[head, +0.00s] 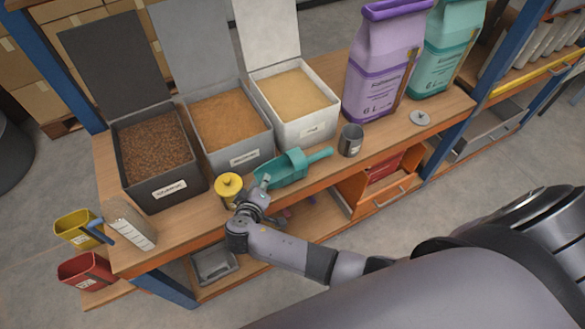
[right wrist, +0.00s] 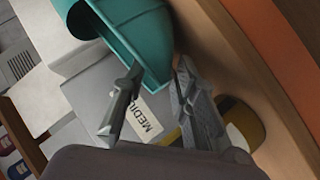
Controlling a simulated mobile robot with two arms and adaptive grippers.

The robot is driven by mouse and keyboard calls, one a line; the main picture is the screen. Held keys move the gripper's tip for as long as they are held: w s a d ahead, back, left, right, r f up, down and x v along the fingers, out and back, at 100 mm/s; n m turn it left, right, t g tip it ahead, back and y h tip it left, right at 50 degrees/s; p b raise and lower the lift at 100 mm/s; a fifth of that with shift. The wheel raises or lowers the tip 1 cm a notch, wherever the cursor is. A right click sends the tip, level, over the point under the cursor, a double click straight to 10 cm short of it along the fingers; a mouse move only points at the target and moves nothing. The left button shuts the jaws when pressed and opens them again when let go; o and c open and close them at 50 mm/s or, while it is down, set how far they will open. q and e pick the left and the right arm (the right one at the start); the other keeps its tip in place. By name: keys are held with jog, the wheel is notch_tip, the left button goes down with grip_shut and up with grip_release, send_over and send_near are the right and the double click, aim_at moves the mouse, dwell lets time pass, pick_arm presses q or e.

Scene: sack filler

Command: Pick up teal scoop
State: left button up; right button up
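The teal scoop (head: 281,170) lies on the wooden bench in front of the white and grey bins, its handle (head: 319,155) pointing right. My right gripper (head: 263,184) is at the front-left end of the scoop, by its bowl. In the right wrist view the scoop's bowl (right wrist: 138,32) is at the top, and its near end reaches between the two spread fingers (right wrist: 160,72). The gripper looks open; I cannot tell whether either finger touches the scoop. My left gripper is not in view.
A yellow-lidded jar (head: 228,188) stands just left of my right gripper. A grey cup (head: 350,140) stands right of the handle. Bins with dark (head: 168,191), grey (head: 240,156) and white (head: 309,131) walls stand behind. Purple (head: 383,65) and teal (head: 444,50) bags stand at right.

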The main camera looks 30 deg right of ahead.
jog(key=x, duration=0.2)
jog(key=shift+w+d+f, duration=0.1)
jog(key=shift+w+f, duration=0.05)
jog(key=shift+w, duration=0.05)
jog(key=shift+c, duration=0.4)
grip_shut()
